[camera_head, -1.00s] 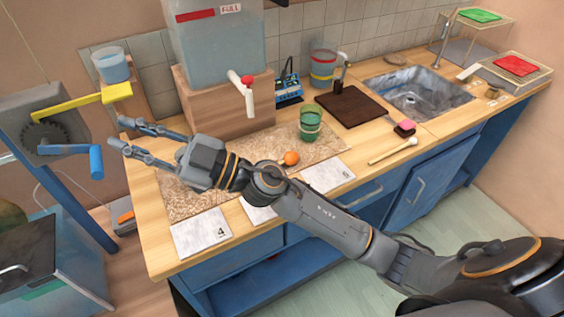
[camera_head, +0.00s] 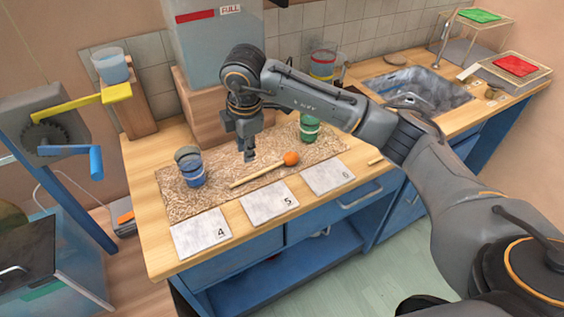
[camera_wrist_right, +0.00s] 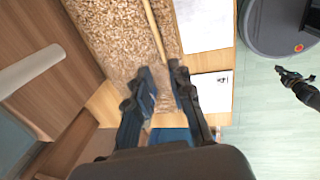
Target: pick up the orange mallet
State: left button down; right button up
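The orange mallet lies on the speckled mat (camera_head: 168,190), its round orange head (camera_head: 291,158) to the right and its pale wooden stick (camera_head: 250,177) reaching left. In the right wrist view the stick (camera_wrist_right: 154,32) runs down toward the gap between my fingers; the orange head is out of that view. My right gripper (camera_head: 249,157) points down just behind the stick in the head view. Its two fingers (camera_wrist_right: 160,74) are apart, with nothing held. My left gripper (camera_wrist_right: 284,72) seems to show small at the right wrist view's edge; its opening is unclear.
Blue and grey cups (camera_head: 191,169) stand left on the mat, a green cup (camera_head: 309,128) behind the mallet head. Cards 4 (camera_head: 201,233), 5 (camera_head: 269,203) and another (camera_head: 328,176) line the front. The wooden stand (camera_head: 197,108) is close behind my gripper.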

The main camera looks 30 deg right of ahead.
jog(key=p, duration=0.1)
send_over(244, 180)
jog(key=s, duration=0.2)
jog(key=f, duration=0.7)
jog(key=shift+w+d, duration=0.2)
jog(key=shift+d, duration=0.05)
jog(key=f+p, duration=0.1)
jog(key=f, duration=0.1)
jog(key=w+f+p, duration=0.1)
jog(key=f, duration=0.1)
jog(key=shift+w+a+f, duration=0.1)
jog(key=shift+f, duration=0.6)
grip_shut()
